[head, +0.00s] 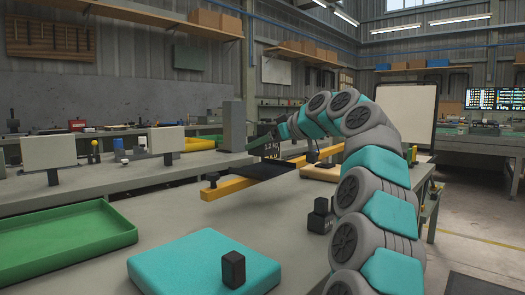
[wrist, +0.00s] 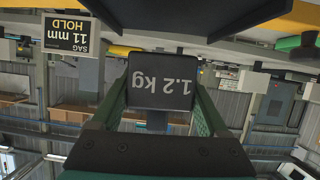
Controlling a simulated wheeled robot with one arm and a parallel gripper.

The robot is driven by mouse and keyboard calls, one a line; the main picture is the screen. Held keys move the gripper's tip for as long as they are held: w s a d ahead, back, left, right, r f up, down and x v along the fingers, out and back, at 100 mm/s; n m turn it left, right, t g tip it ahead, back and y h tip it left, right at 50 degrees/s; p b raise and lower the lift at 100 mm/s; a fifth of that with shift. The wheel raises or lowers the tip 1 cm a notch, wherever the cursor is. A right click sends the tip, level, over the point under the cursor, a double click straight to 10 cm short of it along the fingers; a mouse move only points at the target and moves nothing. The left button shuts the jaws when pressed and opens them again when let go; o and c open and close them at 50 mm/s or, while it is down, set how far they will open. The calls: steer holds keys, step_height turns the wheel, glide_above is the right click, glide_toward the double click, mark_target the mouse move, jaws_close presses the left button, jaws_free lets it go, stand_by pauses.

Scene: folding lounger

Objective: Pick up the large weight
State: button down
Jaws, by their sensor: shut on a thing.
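The large weight is a dark block marked "1.2 kg" (wrist: 160,88), seen upside down in the wrist view between the green fingers of my gripper (wrist: 165,105). My gripper is shut on it. In the head view the marked face of the weight (head: 271,148) shows near the far side of the bench, at the end of my arm, above a black plate on a yellow beam (head: 235,187). The black plate (wrist: 180,14) shows at the top of the wrist view, apart from the weight in the picture. The fingertips are partly hidden in the head view.
A smaller dark weight (head: 320,217) stands on the bench (head: 180,222) beside my arm. A dark block (head: 233,269) sits on a teal pad (head: 190,262) in front. A green tray (head: 65,238) lies at left. A sign reading "SAG 11 mm HOLD" (wrist: 68,33) shows in the wrist view.

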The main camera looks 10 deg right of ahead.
step_height(320, 180, up, 13)
steer(key=p, duration=1)
steer(key=shift+s, duration=0.1)
steer(key=shift+r+p, duration=0.35)
steer(key=shift+r, duration=0.15)
steer(key=shift+a, duration=0.1)
